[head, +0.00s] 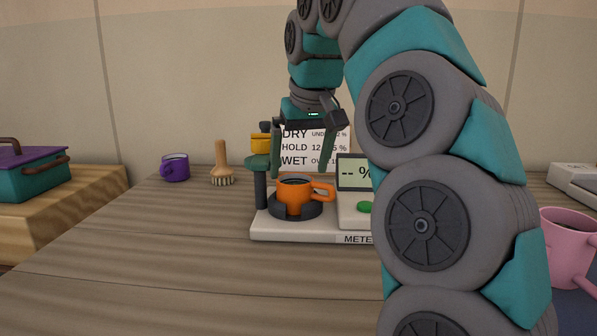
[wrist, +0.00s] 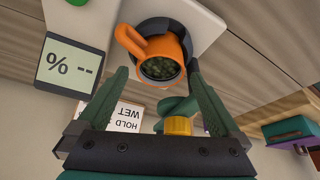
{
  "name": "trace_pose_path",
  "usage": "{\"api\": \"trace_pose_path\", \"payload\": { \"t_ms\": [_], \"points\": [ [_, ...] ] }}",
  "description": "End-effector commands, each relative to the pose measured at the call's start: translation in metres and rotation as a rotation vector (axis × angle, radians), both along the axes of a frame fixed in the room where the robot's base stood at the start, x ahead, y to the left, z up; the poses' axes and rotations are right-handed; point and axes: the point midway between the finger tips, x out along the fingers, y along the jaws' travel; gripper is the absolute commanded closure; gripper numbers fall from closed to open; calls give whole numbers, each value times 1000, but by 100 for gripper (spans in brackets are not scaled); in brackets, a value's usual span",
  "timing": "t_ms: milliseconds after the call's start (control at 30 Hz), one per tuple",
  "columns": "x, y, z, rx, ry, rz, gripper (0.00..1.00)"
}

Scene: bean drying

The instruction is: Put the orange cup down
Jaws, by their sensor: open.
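The orange cup (head: 294,196) stands upright in the dark round holder (head: 285,211) on the white base of the meter (head: 320,238). Its handle points right in the head view. In the wrist view the orange cup (wrist: 164,62) holds dark greenish beans. My gripper (head: 303,173) is open just above and behind the cup, fingers pointing down. In the wrist view my gripper (wrist: 158,78) has its fingers spread wide, with nothing held between them. The meter's display (head: 355,172) reads "-- %".
A sign (head: 315,147) with DRY, HOLD and WET stands behind the meter. A purple cup (head: 174,168) and a wooden brush (head: 221,168) stand to the left. A pink cup (head: 568,245) is at the right. The front-left table is clear.

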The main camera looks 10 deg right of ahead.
Motion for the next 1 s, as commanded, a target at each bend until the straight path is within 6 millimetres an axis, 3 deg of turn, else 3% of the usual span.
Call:
{"api": "trace_pose_path", "payload": {
  "t_ms": [467,1000],
  "points": [
    [-37,-3,5,2,-3,1,0],
    [-113,-9,6,1,-4,0,0]
  ]
}}
